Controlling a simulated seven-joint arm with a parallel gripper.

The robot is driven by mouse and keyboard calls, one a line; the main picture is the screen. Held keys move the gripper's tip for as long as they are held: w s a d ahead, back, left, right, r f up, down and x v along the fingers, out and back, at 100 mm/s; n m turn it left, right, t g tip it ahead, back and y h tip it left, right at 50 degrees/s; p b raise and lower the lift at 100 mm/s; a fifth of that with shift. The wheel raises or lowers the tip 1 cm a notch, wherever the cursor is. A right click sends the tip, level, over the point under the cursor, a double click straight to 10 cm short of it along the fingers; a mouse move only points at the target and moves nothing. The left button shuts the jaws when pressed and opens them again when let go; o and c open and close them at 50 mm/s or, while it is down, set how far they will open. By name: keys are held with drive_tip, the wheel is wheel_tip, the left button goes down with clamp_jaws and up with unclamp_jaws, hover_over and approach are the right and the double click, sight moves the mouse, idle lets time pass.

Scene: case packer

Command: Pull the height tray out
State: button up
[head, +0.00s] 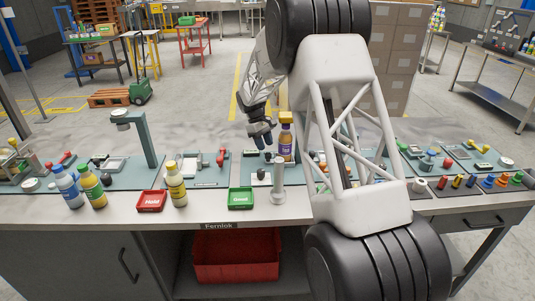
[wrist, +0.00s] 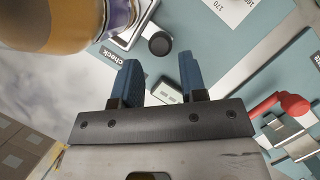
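My gripper (head: 261,139) has blue fingers and is above the bench, left of a yellow-capped bottle (head: 286,141). In the wrist view my gripper (wrist: 158,75) has its fingers apart, with nothing between them. A metal tray-like part (wrist: 148,15) with a black round knob (wrist: 159,45) lies beyond the fingertips, apart from them; it looks like the height tray. The bottle (wrist: 60,22) fills the upper left of the wrist view and hides part of that tray.
A red-handled clamp (wrist: 280,103) is right of my fingers in the wrist view. More bottles (head: 176,186) stand left. My arm hides part of the right bench.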

sight(268, 153)
drive_tip(key=shift+x, duration=2.3)
drive_tip(key=shift+a, duration=0.1)
clamp_jaws()
